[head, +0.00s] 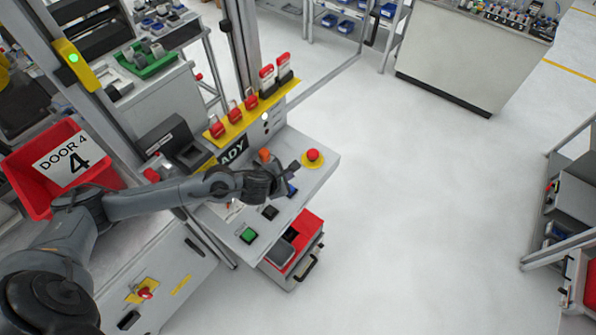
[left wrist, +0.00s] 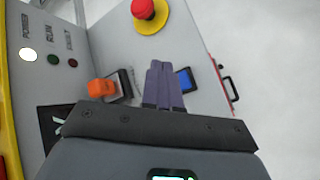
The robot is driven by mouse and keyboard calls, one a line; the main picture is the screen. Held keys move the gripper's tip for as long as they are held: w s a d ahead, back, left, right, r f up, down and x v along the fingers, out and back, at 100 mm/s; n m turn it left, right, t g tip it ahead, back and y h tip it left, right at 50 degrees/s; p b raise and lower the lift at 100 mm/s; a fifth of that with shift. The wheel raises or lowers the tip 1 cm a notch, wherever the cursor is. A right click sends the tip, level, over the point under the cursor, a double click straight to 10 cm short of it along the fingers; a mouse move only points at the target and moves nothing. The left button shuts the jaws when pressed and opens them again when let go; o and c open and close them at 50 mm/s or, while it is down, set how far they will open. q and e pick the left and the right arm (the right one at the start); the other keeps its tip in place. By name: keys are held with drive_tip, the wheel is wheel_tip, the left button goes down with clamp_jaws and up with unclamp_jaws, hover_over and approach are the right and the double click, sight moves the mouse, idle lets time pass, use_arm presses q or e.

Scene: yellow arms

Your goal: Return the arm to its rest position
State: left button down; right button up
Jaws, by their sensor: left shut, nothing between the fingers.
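My left arm, dark grey, reaches in from the lower left of the head view. Its gripper (head: 284,184) is over the grey control panel (head: 225,228). In the left wrist view the two fingers (left wrist: 162,66) are pressed together, with nothing between them. They point across the panel towards a red mushroom button (left wrist: 143,8) on a yellow base. A blue button (left wrist: 187,80) is just right of the fingers and an orange switch (left wrist: 101,88) is to their left. I cannot tell whether the fingers touch the panel. My right gripper is not in view.
The red mushroom button (head: 313,155) stands up at the panel's right end. A yellow rail (head: 236,128) with red padlocks runs behind. A green button (head: 249,235) is at the front. A red bin (head: 45,195) is at left. Floor right of the panel is open.

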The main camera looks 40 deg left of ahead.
use_arm(q)
drive_tip(key=shift+g+h, duration=0.4)
drive_tip(key=shift+g, duration=0.3)
drive_tip(key=s+d+f, duration=0.1)
drive_tip(key=s+d+f+p, duration=0.1)
drive_tip(key=s, duration=0.1)
drive_tip(key=s+d+f, duration=0.1)
drive_tip(key=shift+s+d+f+p, duration=0.2)
drive_tip(key=shift+s+f+p, duration=0.1)
drive_tip(key=shift+f+p, duration=0.1)
drive_tip(key=s+d+r+n+g+h+p, duration=0.1)
drive_tip(key=s+d+r+n+p, duration=0.1)
drive_tip(key=s+d+n, duration=0.4)
drive_tip(key=s+d+r+n+h+p, duration=0.1)
drive_tip(key=s+d+r+n+p, duration=0.2)
drive_tip(key=s+d, duration=0.4)
drive_tip(key=s+a+r+n+g, duration=0.1)
drive_tip(key=s+a+r+n, duration=0.1)
drive_tip(key=n, duration=1.4)
drive_tip(key=s+a+r+n+g+y+p, duration=0.1)
drive_tip(key=s+a+r+n+g, duration=0.1)
drive_tip(key=n, duration=1.4)
wheel_tip(320, 180, up, 3)
drive_tip(key=shift+s+a+r+y, duration=0.1)
drive_tip(key=shift+s+a+y, duration=0.2)
drive_tip(key=shift+s+a, duration=0.75)
drive_tip(key=shift+s+d, duration=0.2)
drive_tip(key=shift+d, duration=0.05)
